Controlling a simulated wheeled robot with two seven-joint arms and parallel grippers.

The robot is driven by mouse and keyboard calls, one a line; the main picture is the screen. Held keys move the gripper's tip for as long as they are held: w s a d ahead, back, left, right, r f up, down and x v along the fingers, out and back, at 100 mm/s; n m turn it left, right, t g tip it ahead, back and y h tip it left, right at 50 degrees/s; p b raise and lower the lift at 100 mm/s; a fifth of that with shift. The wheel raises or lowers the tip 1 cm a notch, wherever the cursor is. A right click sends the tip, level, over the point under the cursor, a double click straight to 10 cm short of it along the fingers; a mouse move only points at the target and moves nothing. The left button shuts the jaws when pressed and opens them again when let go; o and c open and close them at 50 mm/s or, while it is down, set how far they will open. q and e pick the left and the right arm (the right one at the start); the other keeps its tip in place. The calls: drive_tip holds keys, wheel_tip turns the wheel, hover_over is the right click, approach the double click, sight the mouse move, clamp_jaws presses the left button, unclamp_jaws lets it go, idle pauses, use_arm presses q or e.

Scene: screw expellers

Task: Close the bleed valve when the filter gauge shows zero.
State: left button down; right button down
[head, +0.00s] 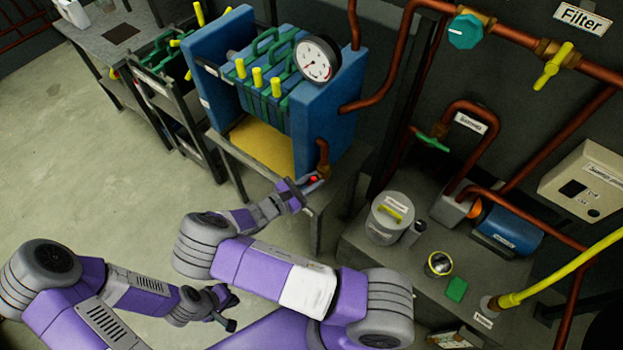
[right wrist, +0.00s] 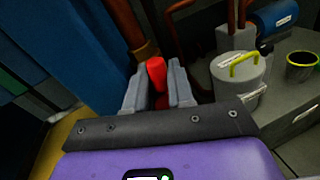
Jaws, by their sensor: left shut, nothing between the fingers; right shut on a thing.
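The filter gauge (head: 317,59) is a round white dial on top of the blue filter press (head: 330,110). Its needle is too small to read for certain. The bleed valve's red handle (head: 313,179) is low at the press's right end, below a copper pipe fitting. My right gripper (head: 308,186) is shut on this handle. In the right wrist view the red handle (right wrist: 157,75) stands between the two grey fingers (right wrist: 158,92), its lower part partly hidden. My left gripper (head: 230,312) is shut and empty, low over the floor, away from the press.
A grey bench at right holds a lidded pot (head: 390,218), a small cup (head: 438,264), a green block (head: 456,289) and a blue cylinder (head: 507,233). Copper pipes carry a teal knob (head: 465,31) and a yellow valve (head: 552,66). Open floor lies at left.

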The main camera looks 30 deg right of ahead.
drive_tip(key=m, duration=0.2)
drive_tip(key=m+y+p, duration=0.1)
drive_tip(key=m, duration=0.1)
drive_tip(key=shift+s+d+f, duration=0.1)
drive_tip(key=shift+s, duration=0.25)
drive_tip(key=shift+s+d+f+m+t+y+b, duration=0.1)
drive_tip(key=shift+f+m+t+y, duration=0.35)
drive_tip(key=shift+m, duration=1)
drive_tip(key=shift+s+f+m+t+y+b, duration=0.25)
drive_tip(key=shift+m+t, duration=0.35)
drive_tip(key=shift+m, duration=0.9)
drive_tip(key=shift+d+f+m+t+y, duration=0.15)
drive_tip(key=shift+m+t+y, duration=0.35)
drive_tip(key=shift+m, duration=0.95)
drive_tip(key=shift+a, duration=0.1)
drive_tip(key=c, duration=1.1)
unclamp_jaws()
drive_tip(key=shift+c, duration=0.2)
